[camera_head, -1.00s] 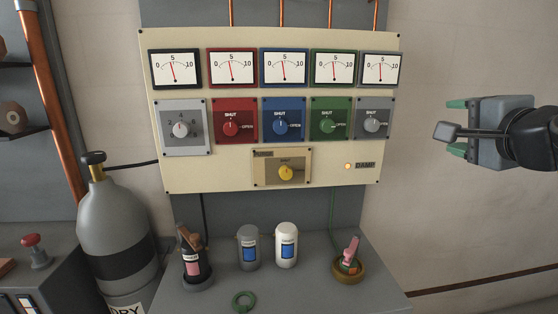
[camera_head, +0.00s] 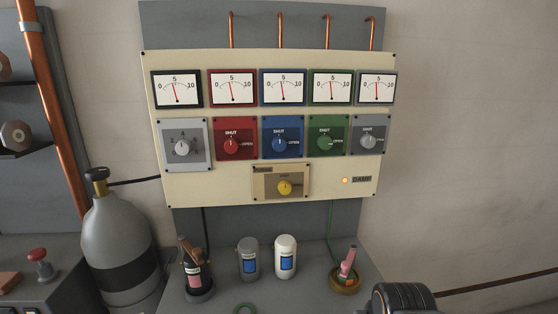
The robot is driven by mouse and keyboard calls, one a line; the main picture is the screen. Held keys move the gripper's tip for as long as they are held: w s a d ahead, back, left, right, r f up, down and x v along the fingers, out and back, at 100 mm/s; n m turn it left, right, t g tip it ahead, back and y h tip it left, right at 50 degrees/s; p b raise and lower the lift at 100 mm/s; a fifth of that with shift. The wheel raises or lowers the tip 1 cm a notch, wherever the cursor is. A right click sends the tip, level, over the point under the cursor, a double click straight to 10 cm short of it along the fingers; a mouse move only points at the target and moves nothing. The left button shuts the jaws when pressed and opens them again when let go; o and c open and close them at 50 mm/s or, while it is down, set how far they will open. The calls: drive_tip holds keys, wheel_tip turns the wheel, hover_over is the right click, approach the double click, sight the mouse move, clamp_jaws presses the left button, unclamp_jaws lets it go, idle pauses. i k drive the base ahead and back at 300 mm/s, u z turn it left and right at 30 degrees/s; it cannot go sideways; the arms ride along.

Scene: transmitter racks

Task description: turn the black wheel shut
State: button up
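The black wheel (camera_head: 96,174) sits on top of the brass valve neck of a grey gas cylinder (camera_head: 118,232) with a black band, at the left of the head view. A thin dark hose runs from the valve toward the panel. How far the wheel is turned cannot be told. A dark rounded part of my arm shows at the bottom right edge, far from the wheel. My gripper's fingers are out of the picture.
A cream panel (camera_head: 215,190) carries several meters, coloured knobs and a lit amber lamp (camera_head: 345,181). Below it, a grey bench (camera_head: 225,290) holds a grey canister (camera_head: 248,260), a white canister (camera_head: 286,258) and tools in holders. A red button (camera_head: 38,255) stands left of the cylinder.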

sight(99, 173)
drive_tip(key=u, duration=1.95)
drive_tip(key=k, duration=0.45)
drive_tip(key=u, duration=1.2)
drive_tip(key=i, duration=1.1)
drive_tip(key=z, duration=0.6)
drive_tip(key=i, duration=0.8)
drive_tip(key=z, duration=0.8)
